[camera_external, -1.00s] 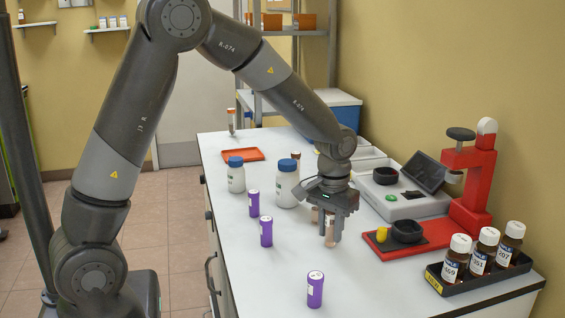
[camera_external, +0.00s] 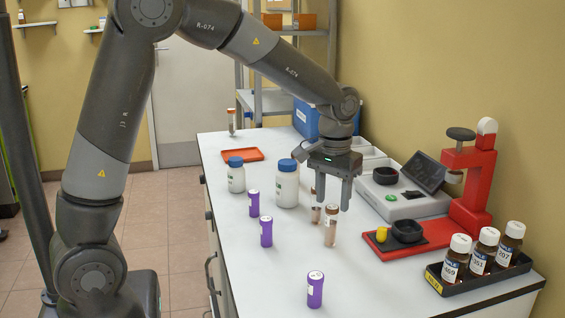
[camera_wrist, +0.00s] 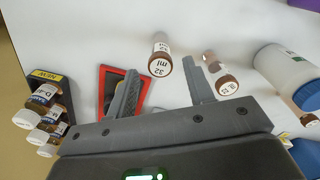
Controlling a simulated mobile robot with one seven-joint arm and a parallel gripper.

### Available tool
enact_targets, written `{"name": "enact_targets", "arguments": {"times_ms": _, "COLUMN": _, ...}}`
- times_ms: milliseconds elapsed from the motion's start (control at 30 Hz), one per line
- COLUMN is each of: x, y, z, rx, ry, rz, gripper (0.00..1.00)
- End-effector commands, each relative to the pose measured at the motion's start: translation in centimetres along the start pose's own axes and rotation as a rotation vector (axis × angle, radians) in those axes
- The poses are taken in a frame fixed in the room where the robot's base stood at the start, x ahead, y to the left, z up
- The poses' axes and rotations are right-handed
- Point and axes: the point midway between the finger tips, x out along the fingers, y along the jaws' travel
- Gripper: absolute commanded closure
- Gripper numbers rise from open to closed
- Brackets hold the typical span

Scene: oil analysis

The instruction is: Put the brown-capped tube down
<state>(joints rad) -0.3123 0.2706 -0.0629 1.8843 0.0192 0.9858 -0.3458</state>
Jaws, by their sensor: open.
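A brown-capped tube (camera_external: 331,226) stands upright on the white bench in the external view. In the wrist view the tube (camera_wrist: 160,55) shows its cap, with a white top marked 32 ml. My gripper (camera_external: 332,201) is open and empty above this tube, with its fingers pointing down. In the wrist view the tube shows between the two fingers of my gripper (camera_wrist: 163,82), apart from both. A second, similar brown-capped tube (camera_external: 315,214) stands just behind and left; it also shows in the wrist view (camera_wrist: 222,75).
Several purple tubes (camera_external: 266,232) stand left and in front. White bottles with blue caps (camera_external: 286,188) stand behind left. The bench's front middle has free room.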

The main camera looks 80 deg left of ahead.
Motion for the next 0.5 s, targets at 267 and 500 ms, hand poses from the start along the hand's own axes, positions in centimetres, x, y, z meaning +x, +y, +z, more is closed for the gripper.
{"name": "enact_targets", "arguments": {"times_ms": 267, "x": -3.7, "y": 0.0, "z": 0.0, "rx": 0.000, "ry": 0.001, "rz": 0.001, "gripper": 0.52}}
{"name": "enact_targets", "arguments": {"times_ms": 500, "x": -4.5, "y": 0.1, "z": 0.6, "rx": 0.011, "ry": 0.008, "rz": 0.002, "gripper": 0.52}}
